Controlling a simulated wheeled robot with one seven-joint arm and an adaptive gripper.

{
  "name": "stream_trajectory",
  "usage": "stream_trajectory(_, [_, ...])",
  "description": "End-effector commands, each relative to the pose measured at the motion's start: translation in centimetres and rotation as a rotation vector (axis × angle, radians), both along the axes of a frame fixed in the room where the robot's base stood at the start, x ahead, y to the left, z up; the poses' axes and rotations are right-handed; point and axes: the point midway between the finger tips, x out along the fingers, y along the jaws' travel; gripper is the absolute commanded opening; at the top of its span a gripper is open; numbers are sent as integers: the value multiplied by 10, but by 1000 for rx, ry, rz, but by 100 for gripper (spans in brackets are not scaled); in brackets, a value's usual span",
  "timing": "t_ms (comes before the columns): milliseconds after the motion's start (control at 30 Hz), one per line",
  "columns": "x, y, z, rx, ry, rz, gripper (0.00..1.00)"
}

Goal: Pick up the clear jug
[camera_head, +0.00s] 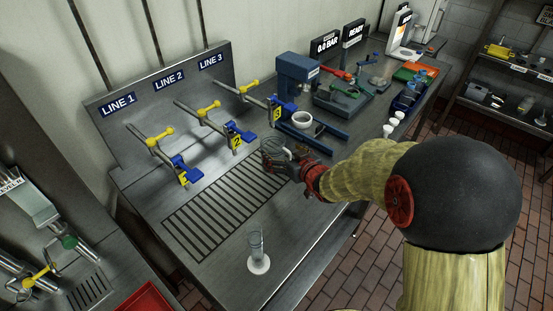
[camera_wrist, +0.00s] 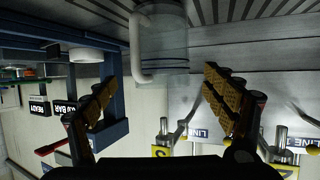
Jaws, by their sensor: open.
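The clear jug (camera_wrist: 165,42) is at the top middle of the wrist view, with a pale handle on its left side. In the head view the jug (camera_head: 271,147) stands near the far end of the slotted drain grate, partly hidden by my gripper (camera_head: 288,163). In the wrist view my gripper (camera_wrist: 160,85) is open and empty, one finger on each side. The jug lies just ahead of the fingertips, in line with the gap between them. I cannot see contact.
Yellow-and-blue valves (camera_head: 235,140) stand along the back panel beside the grate (camera_head: 220,210). A clear cylinder on a white base (camera_head: 258,263) stands at the bench front. A blue machine (camera_head: 298,80) and a white bowl (camera_head: 302,121) are just behind the gripper.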

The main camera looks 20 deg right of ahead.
Motion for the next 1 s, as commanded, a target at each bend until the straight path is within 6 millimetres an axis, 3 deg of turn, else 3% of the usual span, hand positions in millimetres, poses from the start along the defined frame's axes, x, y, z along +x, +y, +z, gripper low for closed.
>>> stream_trajectory(500, [55, 14, -25, -1, 2, 0, 84])
stream_trajectory(800, [58, 15, -24, -2, 2, -1, 84])
stream_trajectory(1000, [58, 14, -24, -1, 2, -1, 72])
